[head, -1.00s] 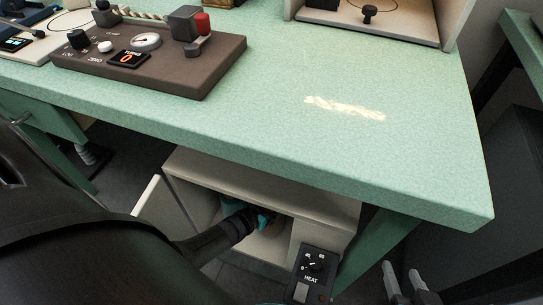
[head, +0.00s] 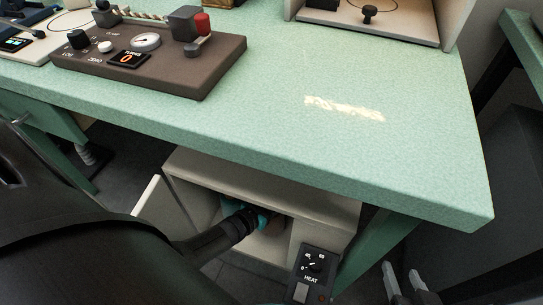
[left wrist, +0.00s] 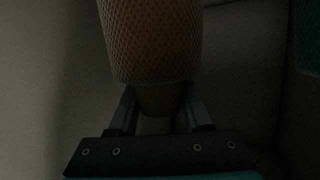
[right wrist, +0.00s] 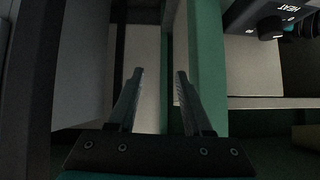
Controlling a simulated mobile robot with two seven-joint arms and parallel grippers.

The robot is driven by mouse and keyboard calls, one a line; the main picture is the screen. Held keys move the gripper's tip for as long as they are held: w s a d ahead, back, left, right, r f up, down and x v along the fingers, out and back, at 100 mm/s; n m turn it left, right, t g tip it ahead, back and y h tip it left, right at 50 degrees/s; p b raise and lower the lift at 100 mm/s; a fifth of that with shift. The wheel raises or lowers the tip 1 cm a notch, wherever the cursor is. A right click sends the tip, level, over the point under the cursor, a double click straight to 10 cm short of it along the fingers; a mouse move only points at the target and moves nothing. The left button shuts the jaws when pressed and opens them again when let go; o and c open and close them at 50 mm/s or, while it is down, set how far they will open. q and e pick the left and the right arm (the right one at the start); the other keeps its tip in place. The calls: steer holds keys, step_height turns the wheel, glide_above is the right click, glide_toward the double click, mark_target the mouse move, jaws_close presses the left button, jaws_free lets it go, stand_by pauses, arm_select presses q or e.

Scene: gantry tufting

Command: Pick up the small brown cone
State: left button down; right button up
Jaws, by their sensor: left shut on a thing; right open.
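The small brown cone (left wrist: 152,42) has a net-like textured surface and a smooth, narrower lower end. In the left wrist view it stands between the fingers of my left gripper (left wrist: 158,112), which are shut on that narrow end. In the head view my left arm reaches into the open white cabinet (head: 262,172) under the bench; its gripper is mostly hidden there. My right gripper (head: 403,275) is open and empty at the lower right, beside the bench; its two fingers (right wrist: 157,90) stand apart in the right wrist view.
A teal textured thing (left wrist: 308,38) stands at the right edge in the dim cabinet. The cabinet door (head: 150,198) is open on the left. A HEAT control box (head: 314,268) is at the cabinet's front right. The green bench top (head: 270,130) overhangs the cabinet.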

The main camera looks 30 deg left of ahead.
arm_select(q)
steer(key=shift+r, duration=0.15)
arm_select(e)
steer(key=shift+d+r, duration=0.1)
steer(key=shift+d, duration=0.05)
stand_by(0.4)
arm_select(q)
steer(key=shift+r+p, duration=0.4)
steer(key=shift+p, duration=0.05)
steer(key=shift+r+p, duration=0.7)
steer(key=shift+r, duration=0.05)
step_height(320, 180, up, 3)
steer(key=shift+f+p, duration=0.2)
steer(key=shift+p, duration=0.9)
arm_select(e)
steer(key=s+d+f+g+h, duration=0.1)
steer(key=s+d+g+h, duration=0.2)
steer(key=s+d+g, duration=0.15)
arm_select(q)
steer(key=shift+r+p, duration=2)
steer(key=shift+r, duration=0.4)
arm_select(e)
step_height(320, 180, down, 10)
steer(key=s+d+g, duration=0.1)
steer(key=s+g, duration=0.1)
steer(key=shift+s+d, duration=0.2)
steer(key=shift+s, duration=0.05)
